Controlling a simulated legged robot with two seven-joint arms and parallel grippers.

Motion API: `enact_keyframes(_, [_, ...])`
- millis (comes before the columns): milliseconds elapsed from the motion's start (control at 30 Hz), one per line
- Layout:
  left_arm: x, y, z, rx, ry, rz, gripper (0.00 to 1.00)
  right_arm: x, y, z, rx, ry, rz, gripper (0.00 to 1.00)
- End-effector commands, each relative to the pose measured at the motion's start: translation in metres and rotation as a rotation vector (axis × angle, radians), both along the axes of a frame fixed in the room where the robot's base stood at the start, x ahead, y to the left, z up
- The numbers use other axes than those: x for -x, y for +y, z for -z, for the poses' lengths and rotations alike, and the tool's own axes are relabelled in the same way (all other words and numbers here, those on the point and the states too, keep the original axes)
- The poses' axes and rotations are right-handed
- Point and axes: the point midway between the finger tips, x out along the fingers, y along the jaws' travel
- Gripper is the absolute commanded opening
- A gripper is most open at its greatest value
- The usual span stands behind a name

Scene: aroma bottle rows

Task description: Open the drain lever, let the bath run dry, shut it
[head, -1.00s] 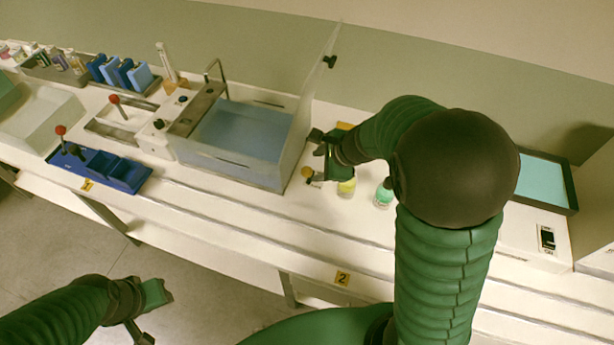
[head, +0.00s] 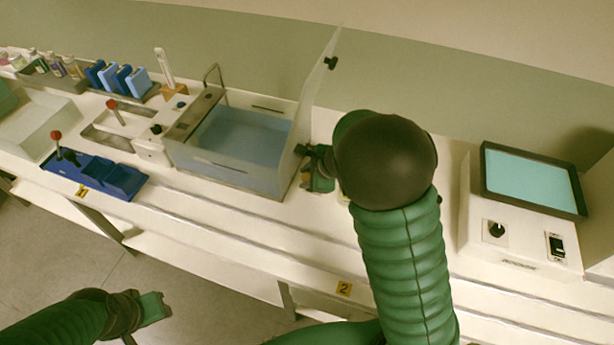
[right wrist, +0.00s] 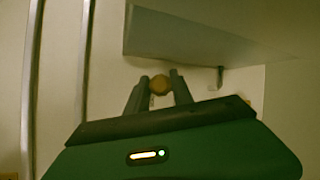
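The bath (head: 225,172) is a see-through tank, with bluish water (head: 245,132) in it and its clear lid (head: 314,75) raised. The drain lever's round orange-tan knob (right wrist: 160,84) shows beneath the bath's edge in the right wrist view. My right gripper (right wrist: 160,80) has one finger on each side of the knob; whether they press on it is unclear. In the head view my right gripper (head: 307,158) is at the bath's right end and covers most of the lever. My left gripper (head: 160,308) is low at the left, off the bench, its fingers unclear.
A blue rack (head: 95,176) with a red-knobbed lever stands left of the bath. Blue blocks (head: 117,75) and bottles (head: 55,65) are behind it. A box with a teal panel (head: 530,183) stands right. My right arm hides some bench.

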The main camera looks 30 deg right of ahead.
Motion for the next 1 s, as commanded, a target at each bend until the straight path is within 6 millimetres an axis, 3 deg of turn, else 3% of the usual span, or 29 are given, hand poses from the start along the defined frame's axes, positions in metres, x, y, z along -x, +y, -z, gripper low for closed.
enact_keyframes(100, [0.0,0.0,0.0001,0.0,0.0,0.0,0.36,-0.0003,-0.0004,-0.0001,0.0,-0.001,0.0,0.0])
enact_keyframes(1000, [0.0,0.0,0.0,0.0,0.0,0.0,0.36,-0.0004,-0.001,-0.0004,0.001,-0.001,0.002,0.0])
